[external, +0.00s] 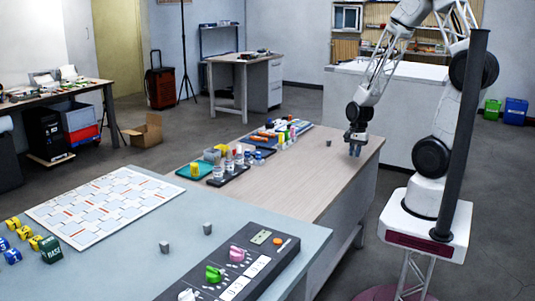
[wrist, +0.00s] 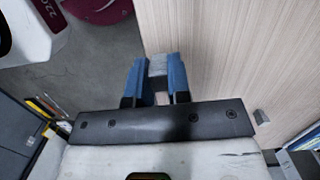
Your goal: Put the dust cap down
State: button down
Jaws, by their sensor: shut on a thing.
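My gripper (external: 355,148) points down over the right end of the wooden table, near its edge. In the wrist view its blue fingers (wrist: 157,76) are shut on a small grey piece (wrist: 158,65), which looks like the dust cap. The fingers hide its sides, and I cannot tell whether it touches the table top. A similar small grey block (external: 328,142) stands on the table to the left of my gripper. It also shows in the wrist view (wrist: 261,117), at the right.
A grey-blue table (external: 130,260) in front holds two small grey blocks (external: 165,247), a control panel (external: 240,265) and a patterned board (external: 100,205).

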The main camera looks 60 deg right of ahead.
jog(key=w+a+n, duration=0.1)
jog(key=w+a, duration=0.1)
jog(key=a, duration=0.1)
jog(key=w+a+n, duration=0.2)
jog(key=a, duration=0.2)
jog(key=w+a+r+n, duration=0.1)
jog(key=w+a, duration=0.1)
jog(key=a, duration=0.2)
jog(key=shift+w+g, duration=0.25)
jog(key=shift+g, duration=0.05)
jog(key=w+a+r+n, duration=0.1)
jog(key=a+n, duration=0.2)
jog(key=a, duration=0.4)
jog(key=w+a+n, duration=0.2)
jog(key=a, duration=0.6)
jog(key=s+a+r+n, duration=0.1)
jog(key=s+a+n, duration=0.3)
jog(key=a, duration=0.9)
jog(key=s+a+r+n+h, duration=0.1)
jog(key=s+a+n, duration=0.3)
jog(key=a, duration=1)
jog(key=shift+s+g, duration=0.4)
jog(key=shift+s, duration=0.25)
jog(key=shift+w+a, duration=0.1)
jog(key=shift+a, duration=0.1)
